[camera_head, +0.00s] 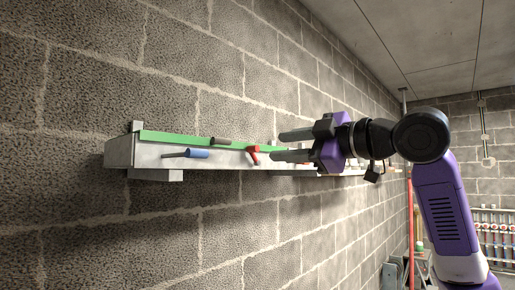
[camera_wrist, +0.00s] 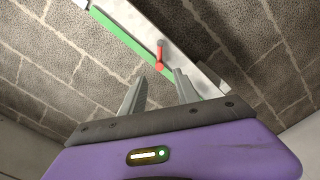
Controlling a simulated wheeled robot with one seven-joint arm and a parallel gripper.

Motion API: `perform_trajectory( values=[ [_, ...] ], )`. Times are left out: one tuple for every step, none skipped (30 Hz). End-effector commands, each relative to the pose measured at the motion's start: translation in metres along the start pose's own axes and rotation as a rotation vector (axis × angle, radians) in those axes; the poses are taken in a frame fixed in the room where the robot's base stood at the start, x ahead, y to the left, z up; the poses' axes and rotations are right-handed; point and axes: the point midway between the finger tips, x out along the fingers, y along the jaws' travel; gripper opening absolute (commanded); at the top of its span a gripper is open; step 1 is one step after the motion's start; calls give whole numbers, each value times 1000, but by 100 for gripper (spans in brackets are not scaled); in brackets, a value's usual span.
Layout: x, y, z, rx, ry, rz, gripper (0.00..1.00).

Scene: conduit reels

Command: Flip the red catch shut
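The red catch (camera_head: 254,154) is a small lever on the front of a grey trunking box (camera_head: 120,152) with a green lid strip (camera_head: 170,138), fixed to the block wall. The catch also shows in the wrist view (camera_wrist: 159,58), just beyond the fingertips. My gripper (camera_head: 276,146) is open, its two grey fingers apart, to the right of the catch. In the wrist view the fingers (camera_wrist: 159,74) are empty and the catch lies ahead of the gap between them. I cannot tell whether they touch it.
A blue catch (camera_head: 197,153) and a dark catch (camera_head: 220,141) sit left of the red one on the box. Brackets hold the box to the wall. A red pole (camera_head: 411,235) and pipework (camera_head: 490,225) stand at the far right. The space in front of the wall at left looks clear.

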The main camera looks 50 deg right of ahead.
Motion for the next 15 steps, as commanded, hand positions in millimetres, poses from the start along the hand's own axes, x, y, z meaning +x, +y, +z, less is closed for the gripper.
perform_trajectory(
  values=[
    [4, 0, 0, -6, -1, -2, 37],
    [6, 0, 0, -7, -1, -2, 37],
    [11, 1, -1, -6, 0, -1, 37],
    [15, 1, -1, -5, 0, -1, 37],
    [19, 1, -1, -5, 0, -1, 37],
    [26, 1, -1, -5, 0, -2, 37],
    [31, 1, -2, -5, 1, -2, 37],
    [35, 2, -2, -5, 1, 0, 37],
    [42, 2, -1, -5, 0, -1, 37],
    [46, 2, -1, -5, 0, -1, 37],
    [50, 2, -2, -5, 1, 0, 37],
    [56, 2, -2, -6, 1, 1, 37],
    [60, 2, -1, -5, 1, 0, 37],
    [63, 2, -2, -5, 1, 0, 37],
    [67, 2, -2, -5, 2, 1, 37]
  ],
)
